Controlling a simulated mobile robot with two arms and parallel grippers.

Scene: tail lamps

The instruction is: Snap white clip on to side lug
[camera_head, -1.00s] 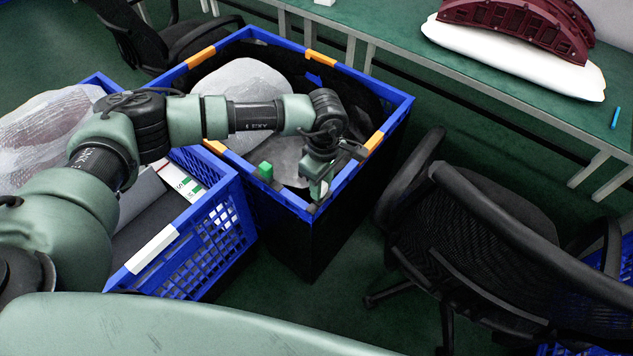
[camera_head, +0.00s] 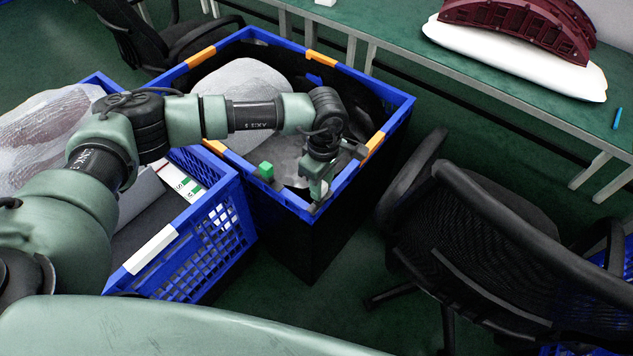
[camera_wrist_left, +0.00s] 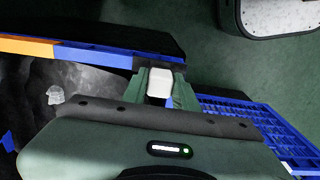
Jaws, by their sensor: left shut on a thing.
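My left gripper (camera_head: 318,190) is over the near right corner of the black-lined blue crate, pointing down. In the left wrist view, its fingers (camera_wrist_left: 160,88) are shut on a small white clip (camera_wrist_left: 159,82). The clip is too small or hidden to make out in the head view. A dark red curved part (camera_head: 520,25), perhaps a tail lamp housing, rests on a white padded bag on the far bench, well away from the gripper. I cannot make out the side lug. My right gripper is not in view.
The black-lined blue crate (camera_head: 399,110) holds wrapped parts (camera_head: 240,82). A small green block (camera_head: 265,170) shows near its front left rim. Another blue crate (camera_head: 215,232) stands at its left. An office chair (camera_head: 490,215) stands right. The green bench (camera_head: 395,20) is mostly clear.

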